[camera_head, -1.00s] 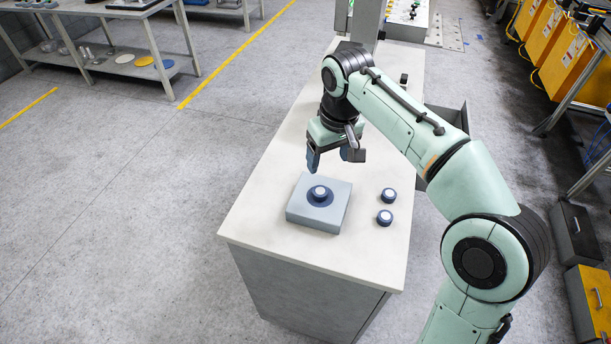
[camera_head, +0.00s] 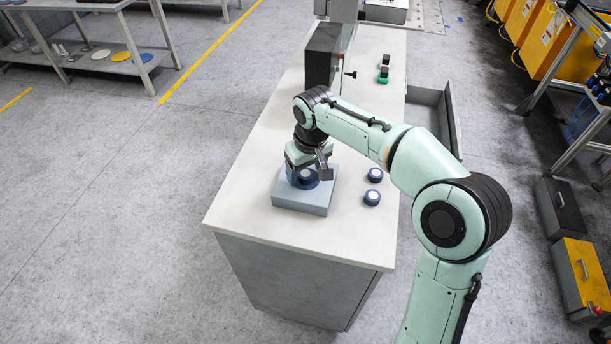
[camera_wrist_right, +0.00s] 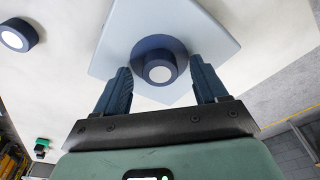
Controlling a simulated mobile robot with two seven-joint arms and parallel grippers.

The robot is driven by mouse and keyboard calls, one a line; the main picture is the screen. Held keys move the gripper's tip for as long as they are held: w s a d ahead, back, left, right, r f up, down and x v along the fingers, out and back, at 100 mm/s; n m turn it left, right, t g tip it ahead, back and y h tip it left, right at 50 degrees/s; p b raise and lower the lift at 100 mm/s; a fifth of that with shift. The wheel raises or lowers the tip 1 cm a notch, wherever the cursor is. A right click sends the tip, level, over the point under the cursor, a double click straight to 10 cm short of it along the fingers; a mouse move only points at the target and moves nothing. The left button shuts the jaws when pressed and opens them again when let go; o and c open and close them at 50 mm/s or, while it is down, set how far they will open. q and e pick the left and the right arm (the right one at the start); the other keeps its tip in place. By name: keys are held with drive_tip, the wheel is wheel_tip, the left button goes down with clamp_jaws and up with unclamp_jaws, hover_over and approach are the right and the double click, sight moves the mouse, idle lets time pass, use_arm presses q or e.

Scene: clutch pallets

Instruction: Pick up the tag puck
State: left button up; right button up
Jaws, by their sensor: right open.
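A dark blue tag puck with a white top (camera_wrist_right: 159,69) sits on a round dark blue patch on a grey-blue block; it also shows in the head view (camera_head: 306,174). The block (camera_head: 300,201) stands near the front of the white-topped cabinet. My right gripper (camera_wrist_right: 163,84) is open, its two dark blue fingers to either side of the puck in the wrist view. In the head view the right gripper (camera_head: 308,170) is low over the block and partly covers it. I cannot tell whether the fingers touch the puck. My left gripper is not in view.
Two similar pucks (camera_head: 375,174) (camera_head: 372,198) lie on the cabinet top (camera_head: 255,200) right of the block. A dark upright box (camera_head: 322,58) and a small green-and-black item (camera_head: 384,70) are farther back. An open drawer (camera_head: 430,110) sticks out on the right.

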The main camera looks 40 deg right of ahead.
drive_tip(key=shift+f, duration=0.1)
drive_tip(key=shift+c, duration=0.3)
drive_tip(key=c, duration=1.2)
drive_tip(key=shift+o, duration=0.2)
